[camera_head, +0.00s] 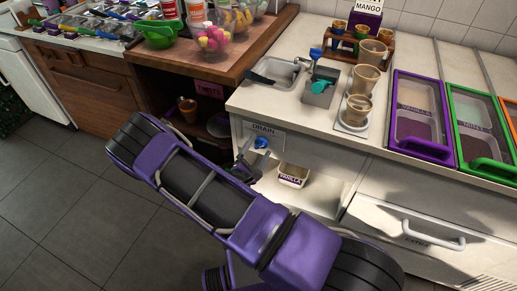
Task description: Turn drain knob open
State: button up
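The drain knob (261,142) is a small blue knob on the white counter front, just below the DRAIN label (264,129). My purple and black arm reaches up from the bottom right across the picture. My gripper (247,157) is dark and small, just below and left of the knob. It looks close to the knob, but I cannot tell whether it touches it. The finger gap is too small and partly hidden by my arm, so open or shut does not show.
A sink (281,72) is set in the white counter above the knob. A VANILLA tub (293,175) sits in the open shelf to the right of my gripper. A wooden counter (228,66) stands at the left. Grey floor at the lower left is clear.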

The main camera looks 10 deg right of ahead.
jog(key=v, duration=1.7)
jog(key=shift+s, duration=0.2)
jog(key=shift+a+r, duration=0.1)
